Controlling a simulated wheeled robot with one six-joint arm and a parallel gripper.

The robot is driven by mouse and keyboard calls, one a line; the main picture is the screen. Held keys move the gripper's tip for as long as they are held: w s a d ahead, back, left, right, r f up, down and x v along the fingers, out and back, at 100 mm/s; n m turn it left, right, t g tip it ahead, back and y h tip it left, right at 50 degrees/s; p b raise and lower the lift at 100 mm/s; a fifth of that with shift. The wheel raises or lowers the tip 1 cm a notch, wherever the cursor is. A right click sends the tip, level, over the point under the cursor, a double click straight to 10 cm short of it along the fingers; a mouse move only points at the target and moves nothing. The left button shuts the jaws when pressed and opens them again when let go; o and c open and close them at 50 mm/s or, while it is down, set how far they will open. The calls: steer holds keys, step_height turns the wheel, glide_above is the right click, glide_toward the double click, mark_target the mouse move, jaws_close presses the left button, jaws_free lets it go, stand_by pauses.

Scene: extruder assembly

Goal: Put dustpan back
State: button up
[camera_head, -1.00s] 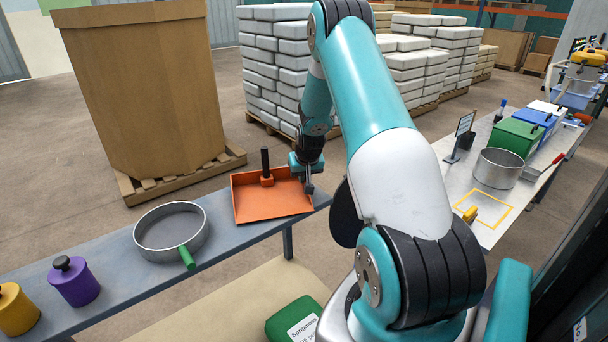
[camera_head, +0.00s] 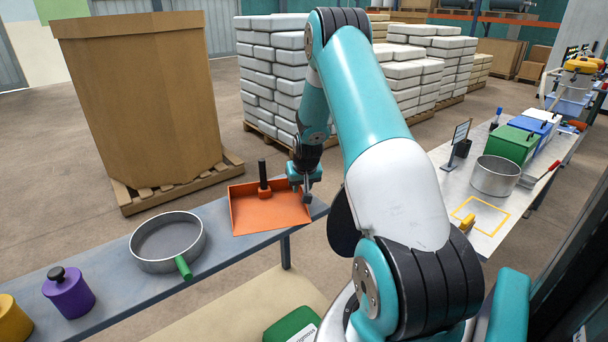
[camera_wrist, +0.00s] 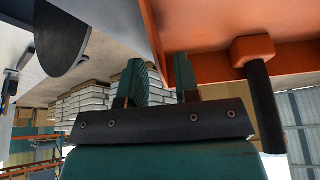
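The orange dustpan (camera_head: 268,213) lies flat near the right end of the grey-blue bench, with its black handle (camera_head: 263,172) standing upright at its back. My gripper (camera_head: 306,195) is at the dustpan's right back edge, pointing down. In the wrist view two teal fingers (camera_wrist: 160,75) stand apart, with background showing between them, so it is open and empty. The wrist view shows the orange dustpan (camera_wrist: 205,25) beyond the fingertips and the black handle (camera_wrist: 264,108) right of the fingers. Whether a finger touches the dustpan's edge I cannot tell.
A grey sieve (camera_head: 152,262) with a green handle and a purple weight (camera_head: 69,293) stand left on the bench. The metal table (camera_head: 447,185) at right bears an empty yellow outline (camera_head: 480,226), a metal pot (camera_head: 496,177) and a green bin (camera_head: 514,146). A large cardboard box (camera_head: 140,95) stands behind the bench.

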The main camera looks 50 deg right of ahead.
steer(key=b+v, duration=0.4)
steer(key=v, duration=0.7)
steer(key=a+r+n+y, duration=0.2)
steer(key=a+r+n, duration=0.1)
steer(key=a, duration=0.9)
steer(key=a+r+n+y, duration=0.2)
steer(key=a+r+n, duration=0.1)
steer(key=a, duration=1)
steer(key=s+a+r+n+g+y, duration=0.1)
steer(key=s+a+n, duration=0.3)
steer(key=s+a, duration=0.6)
steer(key=s+a+r+n+g+y, duration=0.2)
steer(key=s+a+n, duration=0.2)
steer(key=s+a, duration=0.6)
steer(key=shift+s+r+n+g, duration=0.3)
steer(key=shift+r+g, duration=0.05)
steer(key=shift+g, duration=0.05)
step_height(320, 180, down, 3)
steer(key=b, duration=0.2)
steer(key=shift+b, duration=0.4)
